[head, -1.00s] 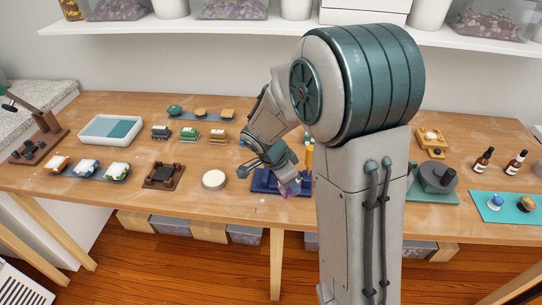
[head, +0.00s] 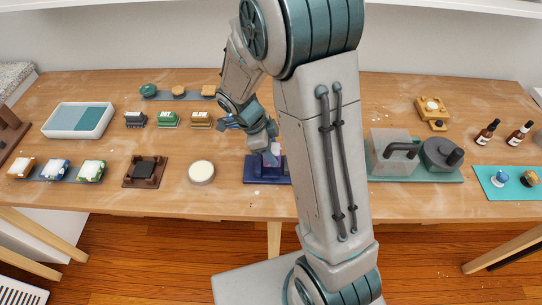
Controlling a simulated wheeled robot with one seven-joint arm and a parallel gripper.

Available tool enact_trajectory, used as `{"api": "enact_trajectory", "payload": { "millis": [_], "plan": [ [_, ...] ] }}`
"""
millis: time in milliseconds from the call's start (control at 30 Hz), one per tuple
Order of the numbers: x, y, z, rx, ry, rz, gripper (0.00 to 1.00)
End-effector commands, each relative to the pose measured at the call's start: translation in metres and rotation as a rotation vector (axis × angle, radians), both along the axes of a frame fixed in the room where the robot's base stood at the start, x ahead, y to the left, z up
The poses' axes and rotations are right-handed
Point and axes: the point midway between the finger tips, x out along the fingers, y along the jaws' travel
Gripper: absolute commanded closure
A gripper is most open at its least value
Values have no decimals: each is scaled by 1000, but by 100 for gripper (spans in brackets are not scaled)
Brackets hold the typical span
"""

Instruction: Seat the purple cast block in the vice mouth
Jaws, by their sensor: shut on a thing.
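The purple cast block (head: 275,149) is a small, pale purple piece at the tip of my gripper (head: 270,143) in the head view. My gripper points down and is shut on the block. The navy blue vice (head: 262,178) stands near the front edge of the table, directly below the block in the picture. My arm covers the vice's right side. The block overlaps the vice in the picture; I cannot tell whether it is in the mouth or just above it.
A white round disc (head: 201,173) and a dark brown stand (head: 145,172) sit left of the vice. Several small coloured blocks stand behind. A grey machine with a black handle (head: 390,155) stands right of my arm. The table front between disc and vice is clear.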

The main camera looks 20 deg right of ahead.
Motion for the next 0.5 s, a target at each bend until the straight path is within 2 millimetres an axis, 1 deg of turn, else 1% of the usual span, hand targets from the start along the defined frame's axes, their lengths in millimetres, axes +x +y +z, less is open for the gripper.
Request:
{"api": "enact_trajectory", "payload": {
  "millis": [200, 267, 500],
  "plan": [
    [-1, 1, -27, -1, 4, 2, 81],
    [-1, 1, -33, 0, 3, 4, 81],
    [0, 1, -35, 1, -1, 4, 81]
  ]
}}
